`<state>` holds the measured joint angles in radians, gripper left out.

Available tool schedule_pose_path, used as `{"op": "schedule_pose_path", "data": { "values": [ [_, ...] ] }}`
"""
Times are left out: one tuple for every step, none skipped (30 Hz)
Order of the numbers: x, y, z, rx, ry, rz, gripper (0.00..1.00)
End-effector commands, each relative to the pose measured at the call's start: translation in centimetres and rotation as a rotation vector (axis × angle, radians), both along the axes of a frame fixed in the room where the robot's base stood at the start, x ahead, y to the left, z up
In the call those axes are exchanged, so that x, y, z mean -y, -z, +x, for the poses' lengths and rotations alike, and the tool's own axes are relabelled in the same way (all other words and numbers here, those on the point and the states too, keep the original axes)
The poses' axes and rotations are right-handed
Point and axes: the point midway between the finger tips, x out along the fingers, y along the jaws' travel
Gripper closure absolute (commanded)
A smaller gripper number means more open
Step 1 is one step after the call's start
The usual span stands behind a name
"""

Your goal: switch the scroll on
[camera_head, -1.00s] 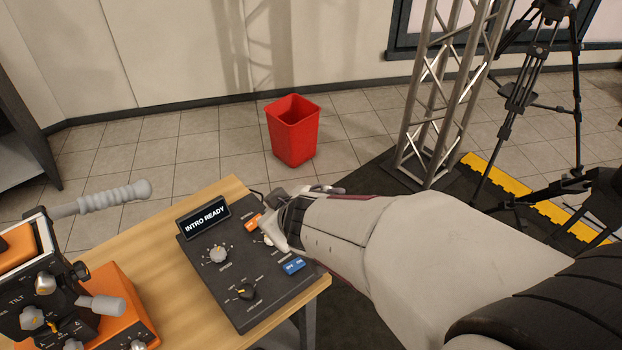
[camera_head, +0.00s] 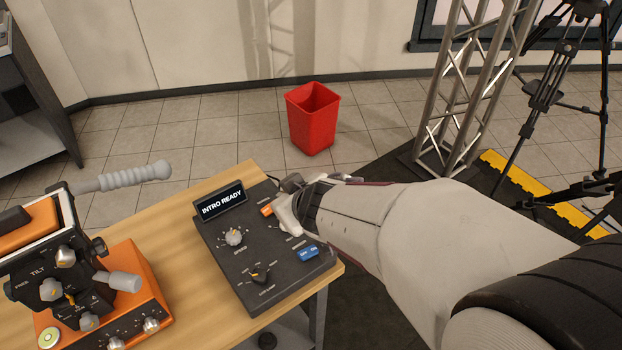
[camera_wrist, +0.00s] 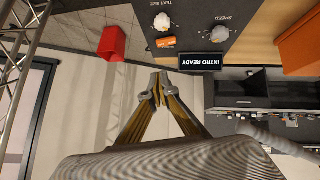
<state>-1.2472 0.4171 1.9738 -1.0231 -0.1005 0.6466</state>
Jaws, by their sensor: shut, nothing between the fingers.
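The dark control box (camera_head: 262,285) stands on the wooden table. Its small display (camera_head: 220,202) reads "INTRO READY". It carries a speed knob (camera_head: 234,237), a second knob (camera_head: 261,274) nearer the front, an orange button (camera_head: 267,209) and a blue two-part switch (camera_head: 308,252). My gripper (camera_head: 284,207) is over the box's right side near the orange button, and partly covers what lies beneath it. The orange button also shows there (camera_wrist: 168,42). I cannot tell whether the tips touch anything.
An orange camera-control device (camera_head: 132,290) with a grey handle stands to the left on the table (camera_head: 190,230). A red bin (camera_head: 312,120) is on the floor behind. A metal truss (camera_head: 470,100) and a tripod (camera_head: 550,100) stand at the right.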

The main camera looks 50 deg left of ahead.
Motion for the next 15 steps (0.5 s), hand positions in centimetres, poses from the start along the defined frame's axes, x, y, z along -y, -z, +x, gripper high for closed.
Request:
{"op": "schedule_pose_path", "data": {
  "values": [
    [-0.2,0.2,0.0,-0.001,0.000,0.000,1.00],
    [-0.3,0.3,0.0,-0.001,0.000,0.000,1.00],
    [-0.5,0.5,0.1,-0.001,0.000,-0.001,1.00],
    [-0.6,0.6,0.1,-0.001,0.000,-0.001,1.00],
    [-0.7,0.8,0.1,-0.001,0.001,-0.001,1.00],
    [-0.9,0.9,0.2,-0.001,0.001,0.000,1.00],
    [-1.0,1.0,0.2,-0.001,0.001,0.000,1.00],
    [-1.2,1.2,0.2,-0.001,0.001,0.000,1.00],
    [-1.4,1.5,0.3,-0.001,0.001,-0.001,1.00],
    [-1.7,1.7,0.3,-0.001,0.000,-0.002,1.00],
    [-1.9,1.9,0.4,-0.001,0.001,-0.001,1.00],
    [-2.1,2.1,0.4,-0.001,0.001,-0.001,1.00],
    [-2.3,2.3,0.5,-0.001,0.001,-0.001,1.00],
    [-2.5,2.5,0.5,-0.001,0.001,-0.002,1.00],
    [-2.7,2.8,0.6,-0.001,0.001,-0.001,1.00]
  ]
}}
